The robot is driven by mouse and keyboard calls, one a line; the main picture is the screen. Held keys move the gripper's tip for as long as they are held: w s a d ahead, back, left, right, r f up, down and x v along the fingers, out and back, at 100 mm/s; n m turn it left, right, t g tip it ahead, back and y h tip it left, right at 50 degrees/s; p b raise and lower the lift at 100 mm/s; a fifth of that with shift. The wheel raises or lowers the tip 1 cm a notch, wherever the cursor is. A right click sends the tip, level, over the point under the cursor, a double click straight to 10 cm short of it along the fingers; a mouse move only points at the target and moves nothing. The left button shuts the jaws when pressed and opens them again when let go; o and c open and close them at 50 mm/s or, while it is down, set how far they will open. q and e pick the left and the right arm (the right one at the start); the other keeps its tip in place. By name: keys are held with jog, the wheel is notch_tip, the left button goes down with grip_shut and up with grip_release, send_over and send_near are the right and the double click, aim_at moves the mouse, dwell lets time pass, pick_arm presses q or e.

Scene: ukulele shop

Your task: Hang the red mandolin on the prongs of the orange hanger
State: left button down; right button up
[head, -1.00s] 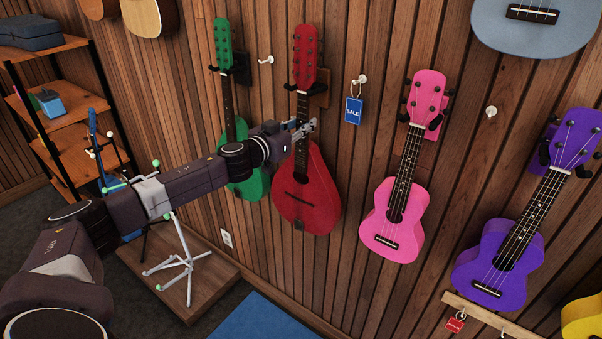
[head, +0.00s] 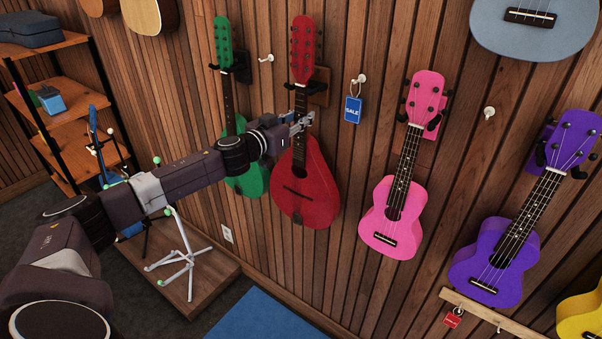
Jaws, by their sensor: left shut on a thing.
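The red mandolin (head: 308,188) hangs upright against the wooden wall, between the green instrument and the pink ukulele. My left gripper (head: 301,121) is shut on its neck, just above the body. The orange hanger (head: 319,88) shows as an orange-brown block behind the neck, just below the red headstock, with a dark prong visible left of the neck. The headstock sits at or slightly above prong height; I cannot tell whether it touches the prongs. The neck hides part of the hanger. My right gripper is not in view.
A green instrument (head: 241,150) hangs close on the left, partly behind my left arm. A pink ukulele (head: 386,224) and a purple ukulele (head: 500,260) hang to the right. A blue sale tag (head: 352,110) hangs from a hook. A white stand (head: 181,262) stands below on a wooden platform.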

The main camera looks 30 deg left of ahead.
pick_arm(q)
jog(key=shift+s+a+r+b, duration=0.15)
jog(key=shift+s+b, duration=0.45)
jog(key=shift+s, duration=0.75)
jog(key=shift+s+r+b, duration=0.15)
jog(key=shift+s+b, duration=0.3)
jog(key=shift+s, duration=0.35)
